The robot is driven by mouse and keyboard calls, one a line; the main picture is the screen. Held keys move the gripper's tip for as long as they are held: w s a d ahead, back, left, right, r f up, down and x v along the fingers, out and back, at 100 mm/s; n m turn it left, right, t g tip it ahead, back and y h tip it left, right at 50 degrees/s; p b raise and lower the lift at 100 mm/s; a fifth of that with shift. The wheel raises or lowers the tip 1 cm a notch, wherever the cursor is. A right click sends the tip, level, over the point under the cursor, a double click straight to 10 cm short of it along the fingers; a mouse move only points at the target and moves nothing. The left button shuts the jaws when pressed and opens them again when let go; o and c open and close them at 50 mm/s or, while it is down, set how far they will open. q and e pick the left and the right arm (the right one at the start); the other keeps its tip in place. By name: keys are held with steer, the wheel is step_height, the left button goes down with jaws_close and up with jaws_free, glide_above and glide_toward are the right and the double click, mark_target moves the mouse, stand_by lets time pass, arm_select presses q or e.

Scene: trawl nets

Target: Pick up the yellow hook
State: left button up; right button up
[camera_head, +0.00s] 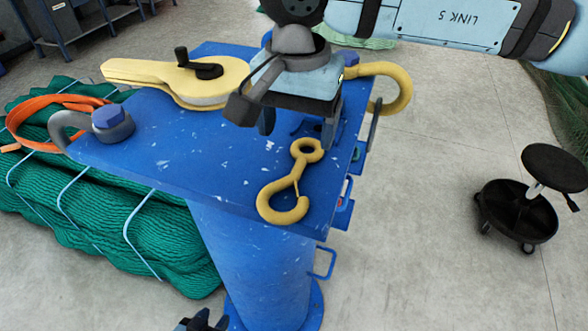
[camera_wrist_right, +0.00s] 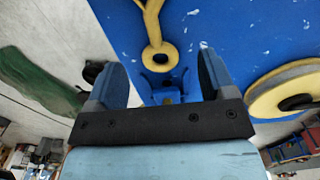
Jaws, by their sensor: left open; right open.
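A yellow hook (camera_head: 270,203) with a ring-shaped eye lies on the blue table top (camera_head: 200,150) near its front right edge. Its eye shows in the right wrist view (camera_wrist_right: 160,56), and its shank runs up out of that picture. My right gripper (camera_head: 298,130) is open and empty just behind the eye. In the wrist view its fingers (camera_wrist_right: 160,62) stand on either side of the eye, apart from it. The exact height above the table is hard to tell. My left gripper (camera_head: 203,322) is open, low at the bottom edge, mostly cut off.
A yellow pulley block (camera_head: 165,82) and a grey shackle with blue pin (camera_head: 100,126) lie on the table's left. Another yellow hook (camera_head: 400,88) juts over the right edge, partly hidden by my gripper. Green nets (camera_head: 150,225) lie left; a black stool (camera_head: 553,168) stands right.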

mark_target(301, 160)
steer(key=f, duration=0.3)
steer(key=f+p, duration=0.1)
steer(key=f, duration=0.1)
steer(key=shift+d+f, duration=0.15)
steer(key=shift+d, duration=0.15)
jaws_close()
